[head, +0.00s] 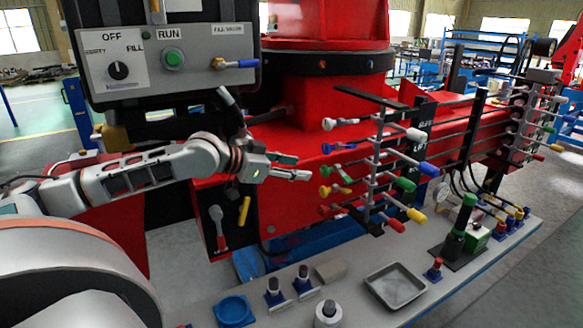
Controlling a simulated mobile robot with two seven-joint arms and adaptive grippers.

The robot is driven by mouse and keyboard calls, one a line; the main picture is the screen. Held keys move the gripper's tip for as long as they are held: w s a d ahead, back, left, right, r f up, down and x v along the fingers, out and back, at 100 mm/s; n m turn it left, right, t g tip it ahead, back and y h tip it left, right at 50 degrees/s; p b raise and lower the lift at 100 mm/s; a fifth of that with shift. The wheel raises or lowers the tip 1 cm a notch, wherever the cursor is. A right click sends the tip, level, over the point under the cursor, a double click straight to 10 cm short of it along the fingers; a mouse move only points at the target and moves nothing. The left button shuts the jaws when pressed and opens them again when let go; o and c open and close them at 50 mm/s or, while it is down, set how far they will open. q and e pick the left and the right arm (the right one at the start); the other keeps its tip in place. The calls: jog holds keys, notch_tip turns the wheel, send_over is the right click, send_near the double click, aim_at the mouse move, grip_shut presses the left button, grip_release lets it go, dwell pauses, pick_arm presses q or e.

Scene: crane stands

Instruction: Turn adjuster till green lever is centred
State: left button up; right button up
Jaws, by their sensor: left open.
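A bank of levers with coloured knobs stands right of centre on the red crane body. The green lever's knob (405,184) sits on its right side, between the blue knob (428,169) and the yellow knob (416,214). Small coloured handles (334,169) stick out on the bank's left side. I cannot tell which part is the adjuster. My left gripper (301,167) is open and empty, pointing right. It is just left of the small handles in the picture, with a visible gap. My right gripper is not in view.
A control box (165,60) with a dial and green button hangs at upper left. The grey bench below holds a metal tray (372,283), a blue dish (233,310), small posts and a green cylinder (460,220) on a black base. A second lever bank (530,125) stands farther right.

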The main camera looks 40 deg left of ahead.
pick_arm(q)
jog(key=shift+s+r, duration=0.2)
jog(key=shift+s, duration=0.25)
jog(key=shift+s+r, duration=0.1)
dwell(0.6)
